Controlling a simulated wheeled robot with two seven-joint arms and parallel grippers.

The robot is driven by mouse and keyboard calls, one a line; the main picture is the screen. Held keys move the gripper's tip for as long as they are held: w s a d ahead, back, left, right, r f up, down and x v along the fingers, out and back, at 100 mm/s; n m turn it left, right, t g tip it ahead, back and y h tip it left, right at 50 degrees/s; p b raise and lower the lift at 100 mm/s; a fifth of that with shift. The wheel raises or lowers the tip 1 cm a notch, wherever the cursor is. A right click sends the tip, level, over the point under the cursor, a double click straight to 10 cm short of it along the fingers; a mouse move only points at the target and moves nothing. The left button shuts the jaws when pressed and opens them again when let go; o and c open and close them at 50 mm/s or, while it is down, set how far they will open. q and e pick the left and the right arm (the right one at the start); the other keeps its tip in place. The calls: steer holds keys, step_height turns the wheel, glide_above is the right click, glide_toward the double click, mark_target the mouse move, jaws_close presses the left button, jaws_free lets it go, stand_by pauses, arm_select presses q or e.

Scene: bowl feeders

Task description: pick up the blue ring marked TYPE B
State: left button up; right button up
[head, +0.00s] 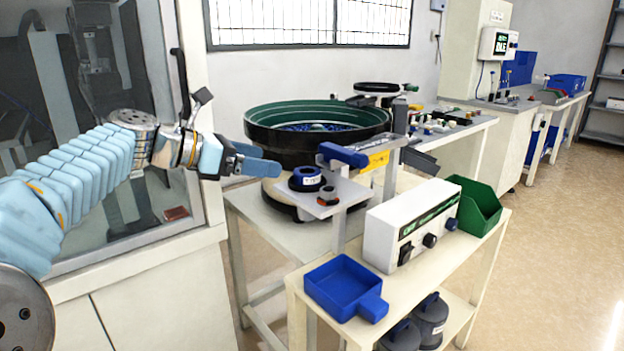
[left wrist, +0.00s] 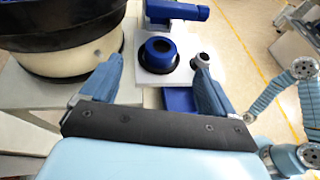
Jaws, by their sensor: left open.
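The blue ring (head: 306,180) lies flat on a small white plate (head: 336,191) in front of the bowl feeder. A pale label shows on its side in the head view, too small to read. In the left wrist view the ring (left wrist: 150,62) has a dark base and a dark centre hole. My left gripper (head: 264,161) is open and empty, just left of the ring in the head view. In the left wrist view its two fingers (left wrist: 157,72) point toward the plate, with the ring ahead and between them, apart from both. My right gripper is in neither view.
A small dark grey ring (head: 327,194) sits beside the blue ring, near my right-hand finger in the wrist view. The bowl feeder (head: 262,143) stands behind. A blue clamp-like part (head: 342,155), white control box (head: 412,228) and blue tray (head: 345,286) are close by.

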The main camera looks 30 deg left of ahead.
mark_target(308, 171)
arm_select(q)
steer(key=x, duration=0.8)
steer(key=shift+w+d+f, duration=0.15)
steer(key=shift+d+f, duration=0.15)
steer(key=shift+c, duration=0.5)
steer(key=c, duration=1.1)
steer(key=shift+r, duration=0.1)
